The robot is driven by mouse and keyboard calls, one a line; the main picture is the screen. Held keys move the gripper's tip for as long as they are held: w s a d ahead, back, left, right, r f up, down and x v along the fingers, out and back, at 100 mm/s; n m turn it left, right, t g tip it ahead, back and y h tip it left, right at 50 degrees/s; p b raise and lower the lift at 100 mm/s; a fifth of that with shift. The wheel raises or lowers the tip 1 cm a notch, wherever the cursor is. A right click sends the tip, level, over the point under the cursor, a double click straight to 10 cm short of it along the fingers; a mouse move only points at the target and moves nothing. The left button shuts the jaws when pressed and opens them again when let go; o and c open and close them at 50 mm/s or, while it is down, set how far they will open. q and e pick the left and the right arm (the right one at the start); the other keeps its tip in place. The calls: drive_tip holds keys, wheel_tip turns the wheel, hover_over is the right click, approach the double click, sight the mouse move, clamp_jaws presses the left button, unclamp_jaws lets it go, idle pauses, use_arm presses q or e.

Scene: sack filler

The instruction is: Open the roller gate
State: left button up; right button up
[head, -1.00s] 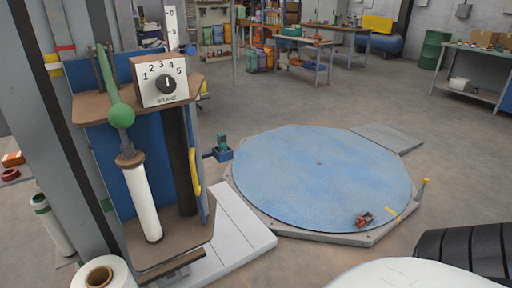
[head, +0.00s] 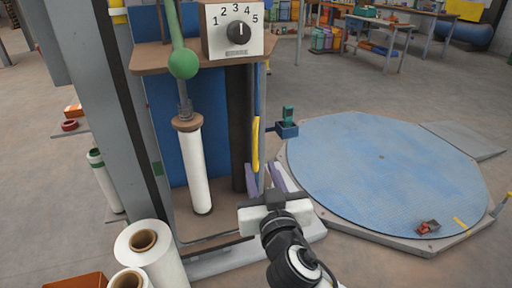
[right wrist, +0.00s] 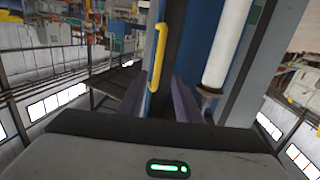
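A yellow upright handle (head: 255,145) is on the carriage's right side, on a narrow blue edge that looks like the roller gate (head: 262,95). My right gripper (head: 264,180) is open, its two purple fingers apart, just below and in front of the handle. In the right wrist view the handle (right wrist: 159,57) appears between the fingers, beyond their tips; no contact shows. My left gripper is not in view.
A dial box (head: 235,32) and a green ball knob (head: 183,63) sit above the roll. The grey mast (head: 95,110) stands left. Spare film rolls (head: 150,250) stand at lower left.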

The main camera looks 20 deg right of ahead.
sight(256, 140)
drive_tip(key=shift+m+t, duration=0.3)
drive_tip(key=w, duration=0.3)
drive_tip(key=w+d+r, duration=0.1)
drive_tip(key=w, duration=0.3)
drive_tip(key=w+d+r, duration=0.1)
drive_tip(key=w, duration=0.2)
drive_tip(key=shift+w, duration=0.25)
clamp_jaws()
